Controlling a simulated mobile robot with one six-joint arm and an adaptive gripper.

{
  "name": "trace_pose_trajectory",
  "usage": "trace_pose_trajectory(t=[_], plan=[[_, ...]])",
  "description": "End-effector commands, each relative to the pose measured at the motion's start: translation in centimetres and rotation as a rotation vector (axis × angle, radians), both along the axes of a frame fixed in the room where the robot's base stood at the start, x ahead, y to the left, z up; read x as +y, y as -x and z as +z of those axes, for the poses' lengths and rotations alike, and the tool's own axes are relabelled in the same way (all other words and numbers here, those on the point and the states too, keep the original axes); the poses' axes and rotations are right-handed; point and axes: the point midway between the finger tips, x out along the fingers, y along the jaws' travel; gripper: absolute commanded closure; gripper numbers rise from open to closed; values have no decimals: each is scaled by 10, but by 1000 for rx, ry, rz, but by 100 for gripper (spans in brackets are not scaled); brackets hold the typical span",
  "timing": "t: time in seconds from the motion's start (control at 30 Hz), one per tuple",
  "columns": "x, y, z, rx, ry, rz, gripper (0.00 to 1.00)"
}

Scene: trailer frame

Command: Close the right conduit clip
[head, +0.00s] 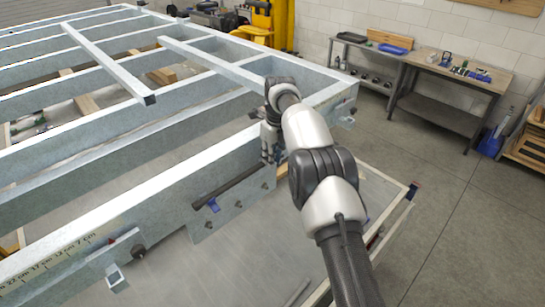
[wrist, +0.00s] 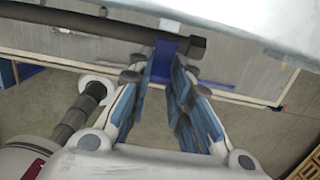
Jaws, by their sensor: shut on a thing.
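A black conduit (head: 232,187) runs along the outer face of the trailer's near side beam. It also crosses the top left of the wrist view (wrist: 75,22), ending in a dark block. A blue clip (head: 213,204) sits on the conduit's left part in the head view. In the wrist view a blue clip (wrist: 163,63) sits near the conduit's right end, between my fingers. My gripper (head: 269,147) is at that end and hides this clip in the head view. In the wrist view my gripper (wrist: 162,72) is shut on this clip. I cannot tell whether it is fully closed.
The grey trailer frame (head: 155,185) fills the left side, with bolts along its near beam. A low framed panel (head: 388,222) lies below and right. A workbench (head: 450,85) stands at the back right. The floor at right is clear.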

Motion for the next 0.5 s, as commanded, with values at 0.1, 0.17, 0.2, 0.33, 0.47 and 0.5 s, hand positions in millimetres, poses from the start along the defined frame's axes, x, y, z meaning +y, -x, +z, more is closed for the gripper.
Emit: trace_pose_trajectory(t=[0.1,0.17,0.2,0.33,0.47,0.5], plan=[[0,0,0,1,2,0,100],[0,0,0,1,2,0,100],[0,0,0,1,1,0,100],[0,0,0,1,1,0,100],[0,0,0,1,1,0,79],[0,0,0,1,1,0,76]])
